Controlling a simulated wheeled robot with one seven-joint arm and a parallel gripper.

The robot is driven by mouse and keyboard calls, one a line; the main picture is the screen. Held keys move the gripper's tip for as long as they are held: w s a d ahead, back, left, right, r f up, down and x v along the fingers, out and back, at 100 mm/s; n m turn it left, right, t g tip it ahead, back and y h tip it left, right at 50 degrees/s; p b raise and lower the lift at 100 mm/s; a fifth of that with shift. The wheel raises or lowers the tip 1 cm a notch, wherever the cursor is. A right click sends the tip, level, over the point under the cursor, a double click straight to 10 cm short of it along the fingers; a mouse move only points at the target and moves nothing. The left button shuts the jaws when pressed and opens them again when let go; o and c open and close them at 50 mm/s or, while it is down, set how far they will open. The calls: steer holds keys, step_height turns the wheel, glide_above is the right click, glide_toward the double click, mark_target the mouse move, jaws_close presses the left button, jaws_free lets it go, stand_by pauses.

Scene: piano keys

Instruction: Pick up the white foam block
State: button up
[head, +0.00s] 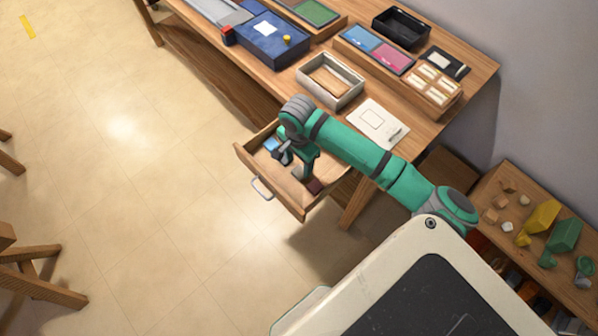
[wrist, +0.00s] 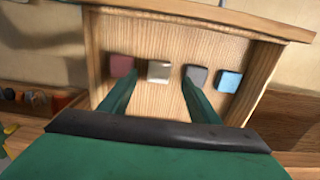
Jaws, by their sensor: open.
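My gripper (head: 296,165) is open and empty, pointing down into the pulled-out wooden drawer (head: 328,197). In the wrist view, a row of small blocks lies on the drawer floor: dark red (wrist: 122,66), pale beige-grey (wrist: 158,71), grey (wrist: 197,74) and light blue (wrist: 230,81). The pale block looks closest to white; I cannot confirm that it is foam. It appears between the fingertips (wrist: 159,80), which overlap the dark red and grey blocks in the picture. I cannot tell the height above them. The head view shows the light blue block (head: 271,144); my gripper hides the pale one.
The drawer's walls surround the gripper closely. The desk (head: 445,100) above holds a grey open box (head: 303,76), a white sheet (head: 396,132) and trays. A low shelf (head: 490,183) with small shapes stands at right.

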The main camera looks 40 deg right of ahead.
mark_target(299, 172)
steer(key=shift+f, duration=2.6)
steer(key=shift+s, duration=0.1)
steer(key=c, duration=1.1)
